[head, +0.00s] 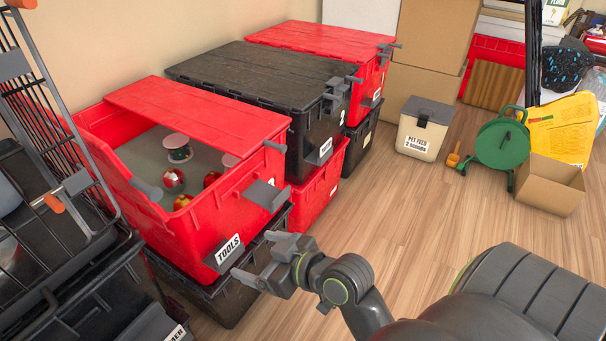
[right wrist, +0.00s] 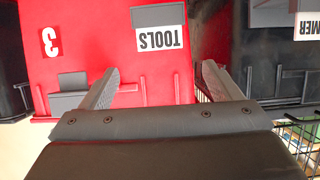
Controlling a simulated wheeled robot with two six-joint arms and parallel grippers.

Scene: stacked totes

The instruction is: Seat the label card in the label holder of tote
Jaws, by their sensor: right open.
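The red tote (head: 188,230), part covered by a red lid flap, sits on a black tote. A white label card reading TOOLS (head: 228,248) stands at a grey label holder (head: 212,260) low on its front. In the right wrist view the card (right wrist: 160,39) appears upside down, its lettering clear of the holder (right wrist: 158,15); how deep its hidden edge sits cannot be told. My right gripper (head: 258,260) is open in front of the tote's front face. Its two fingers also show in the right wrist view (right wrist: 158,88), apart with nothing between them. My left gripper is out of view.
A black wire cart (head: 75,200) stands close on the left. Black totes (head: 270,75) and red totes stand behind. A pet feed bin (head: 425,128), a green reel (head: 503,141) and an open cardboard box (head: 550,185) are at right. The wooden floor between is clear.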

